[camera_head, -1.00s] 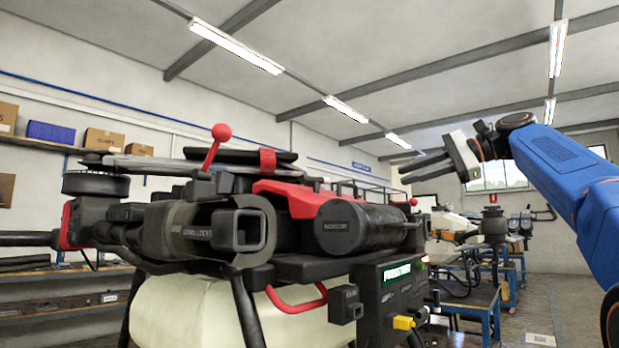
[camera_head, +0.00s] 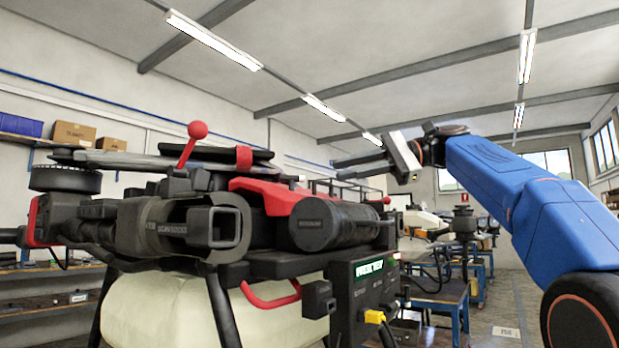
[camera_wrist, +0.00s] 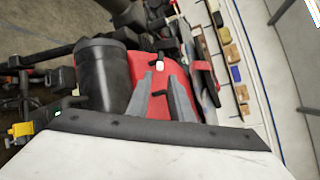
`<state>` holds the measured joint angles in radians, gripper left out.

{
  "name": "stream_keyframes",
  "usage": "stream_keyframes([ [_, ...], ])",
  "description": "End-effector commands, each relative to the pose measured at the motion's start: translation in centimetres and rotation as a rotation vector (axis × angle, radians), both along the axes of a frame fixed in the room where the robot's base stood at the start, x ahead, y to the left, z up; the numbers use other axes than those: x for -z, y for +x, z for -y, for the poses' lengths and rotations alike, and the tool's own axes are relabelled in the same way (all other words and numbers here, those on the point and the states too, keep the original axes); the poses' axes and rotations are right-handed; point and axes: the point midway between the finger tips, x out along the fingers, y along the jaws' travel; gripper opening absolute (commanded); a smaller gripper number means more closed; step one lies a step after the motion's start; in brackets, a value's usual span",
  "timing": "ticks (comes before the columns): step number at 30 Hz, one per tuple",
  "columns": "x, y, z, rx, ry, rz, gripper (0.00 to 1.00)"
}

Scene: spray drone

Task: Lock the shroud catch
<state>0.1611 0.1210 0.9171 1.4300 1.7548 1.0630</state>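The spray drone fills the left of the head view, with a red shroud (camera_head: 268,192) on top beside a black cylinder (camera_head: 330,226). A red ball-topped lever (camera_head: 190,146) stands up, slightly tilted, left of the shroud. The wrist view shows the red shroud (camera_wrist: 145,72) with a small pale-tipped fitting (camera_wrist: 160,63) and a black stub (camera_wrist: 160,92); I cannot tell which part is the catch. My gripper (camera_head: 345,167) is open and empty, above and right of the shroud, fingers pointing left. Its spread fingers (camera_wrist: 160,95) overlap the shroud in the wrist view.
A pale tank (camera_head: 165,310) sits under the drone, with a control box with a green display (camera_head: 368,272) beside it. A yellow plug (camera_head: 374,316) sticks out below. Blue-framed benches stand behind at right. Shelves with boxes (camera_head: 74,134) line the left wall.

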Motion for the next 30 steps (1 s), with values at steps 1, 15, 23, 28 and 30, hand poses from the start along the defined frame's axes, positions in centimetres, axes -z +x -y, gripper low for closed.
stream_keyframes([
  [1,0.1,-0.1,-0.9,-0.004,0.0,0.0,0.2],
  [15,1.6,0.5,-7.4,-0.001,0.0,0.0,0.2],
  [23,1.9,0.6,-8.8,0.0,0.0,0.0,0.2],
  [28,1.9,0.6,-8.9,0.001,-0.001,0.0,0.2],
  [30,1.9,0.6,-8.9,0.001,-0.001,0.0,0.2],
])
